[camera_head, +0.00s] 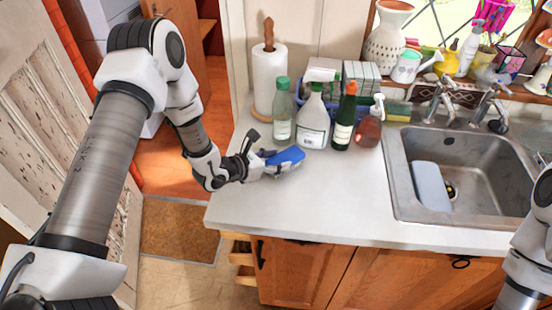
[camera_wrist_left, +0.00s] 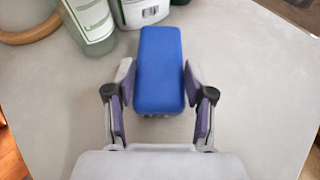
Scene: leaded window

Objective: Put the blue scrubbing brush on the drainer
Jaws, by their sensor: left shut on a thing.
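The blue scrubbing brush (camera_head: 286,157) is at the left part of the worktop, in front of the bottles. In the left wrist view, the brush (camera_wrist_left: 160,70) shows its smooth blue top, with its far end pointing toward the bottles. My left gripper (camera_head: 268,166) is shut on the brush, with one finger along each side of its near part. I cannot tell whether the brush touches the worktop. The steel at the right of the sink (camera_head: 527,137) may be the drainer; only a strip of it shows. My right gripper is out of view.
The sink (camera_head: 420,210) holds a pale blue board (camera_head: 432,187). The worktop (camera_head: 340,205) in front is clear.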

